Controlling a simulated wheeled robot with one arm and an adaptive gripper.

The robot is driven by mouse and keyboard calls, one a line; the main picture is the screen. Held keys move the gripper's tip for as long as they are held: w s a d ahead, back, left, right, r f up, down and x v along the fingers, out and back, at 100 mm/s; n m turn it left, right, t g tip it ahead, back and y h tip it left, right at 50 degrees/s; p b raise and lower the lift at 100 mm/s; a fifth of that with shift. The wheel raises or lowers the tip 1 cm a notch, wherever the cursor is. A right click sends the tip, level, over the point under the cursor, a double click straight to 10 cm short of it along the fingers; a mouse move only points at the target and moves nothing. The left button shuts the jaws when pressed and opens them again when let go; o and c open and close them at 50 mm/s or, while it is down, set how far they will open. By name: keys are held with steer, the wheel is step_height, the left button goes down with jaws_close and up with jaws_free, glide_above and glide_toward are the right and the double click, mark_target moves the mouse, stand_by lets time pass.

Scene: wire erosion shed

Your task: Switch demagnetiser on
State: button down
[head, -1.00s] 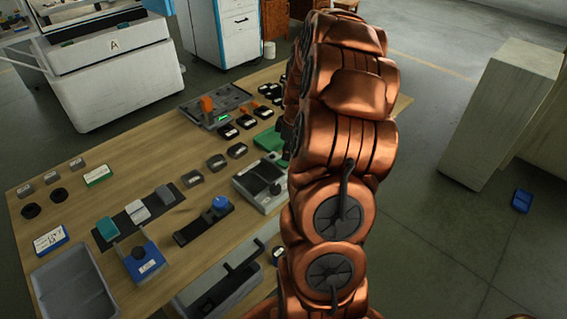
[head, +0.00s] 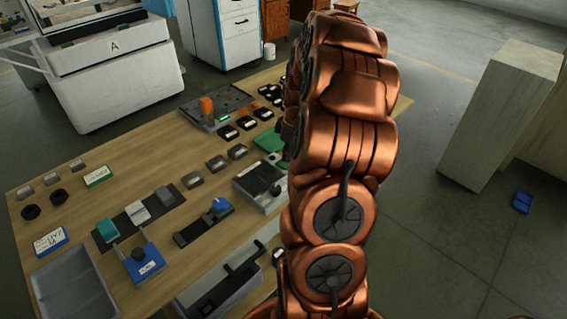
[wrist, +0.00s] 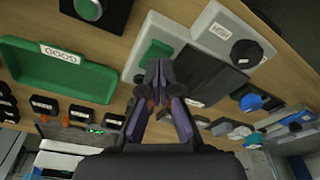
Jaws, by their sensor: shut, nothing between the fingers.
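In the wrist view a pale grey unit carries a black plate (wrist: 208,76), a green rocker switch (wrist: 155,52), a white label and a round black knob (wrist: 246,53). I take this unit (wrist: 180,32) to be the demagnetiser, though its label is too small to read. Its black-topped body (head: 258,178) shows in the head view, partly behind my arm; the green rocker is hidden there. My gripper (wrist: 158,70) is shut and empty, its tips in front of the unit, close below the rocker in the picture. I cannot tell whether they touch it.
A green tray (wrist: 50,76) lies left of the unit in the wrist view, with a green button (wrist: 88,9) on a black box above. Blocks, a blue-knobbed fixture (head: 219,205) and a grey bin (head: 70,286) share the wooden table (head: 130,185).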

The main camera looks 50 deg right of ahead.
mark_target(287, 165)
steer(key=shift+f+b, duration=0.55)
steer(key=shift+f, duration=0.55)
stand_by(1.0)
steer(key=shift+r, duration=3.5)
